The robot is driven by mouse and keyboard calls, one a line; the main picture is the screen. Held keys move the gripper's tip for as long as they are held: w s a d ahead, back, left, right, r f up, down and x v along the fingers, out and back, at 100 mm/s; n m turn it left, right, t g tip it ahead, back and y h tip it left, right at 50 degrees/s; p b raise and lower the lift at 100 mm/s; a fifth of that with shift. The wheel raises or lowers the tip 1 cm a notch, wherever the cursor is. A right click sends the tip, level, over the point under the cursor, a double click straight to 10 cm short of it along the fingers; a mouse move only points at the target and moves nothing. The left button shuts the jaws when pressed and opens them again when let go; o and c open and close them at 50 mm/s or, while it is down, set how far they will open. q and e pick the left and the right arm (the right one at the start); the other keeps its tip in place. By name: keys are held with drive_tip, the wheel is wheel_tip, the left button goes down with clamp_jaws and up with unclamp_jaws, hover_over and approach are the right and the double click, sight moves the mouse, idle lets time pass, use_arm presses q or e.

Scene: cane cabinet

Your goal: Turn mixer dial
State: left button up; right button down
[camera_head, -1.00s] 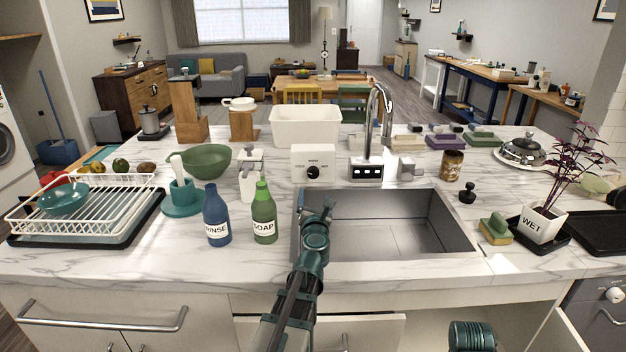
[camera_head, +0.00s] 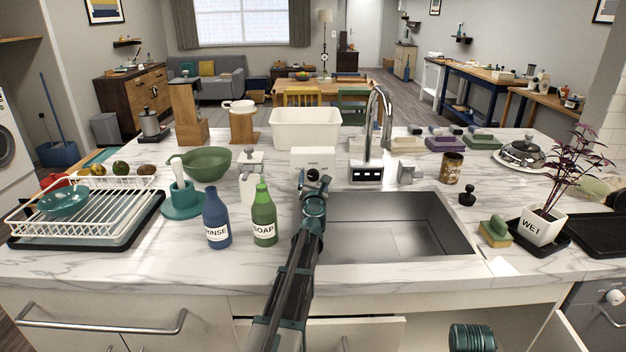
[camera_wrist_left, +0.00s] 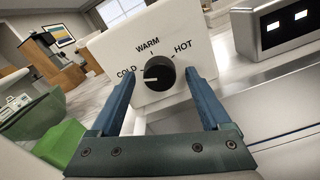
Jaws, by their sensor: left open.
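The white mixer box (camera_head: 313,156) stands behind the sink's left end. In the left wrist view its face (camera_wrist_left: 145,45) reads COLD, WARM and HOT around a black dial (camera_wrist_left: 160,72). The dial's white mark points left, toward COLD. My left gripper (camera_head: 314,178) is in front of the box and hides the dial in the head view. In the left wrist view its open blue fingers (camera_wrist_left: 159,74) stand on either side of the dial, with gaps visible; I cannot tell the remaining depth. My right gripper is not in view.
The green soap bottle (camera_head: 263,218) and blue rinse bottle (camera_head: 216,220) stand left of my left arm. A white dispenser (camera_head: 251,178) is left of the box. The tall faucet (camera_head: 371,130) and its display base (camera_head: 366,172) are right. The sink (camera_head: 395,225) is empty.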

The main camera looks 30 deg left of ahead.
use_arm(q)
drive_tip(key=shift+w+a, duration=0.2)
drive_tip(key=shift+w, duration=0.05)
drive_tip(key=shift+c, duration=0.2)
clamp_jaws()
drive_tip(key=m, duration=0.6)
drive_tip(key=shift+m, duration=0.4)
drive_tip(key=m, duration=0.6)
drive_tip(key=shift+r+m, duration=0.1)
drive_tip(key=shift+m, duration=0.3)
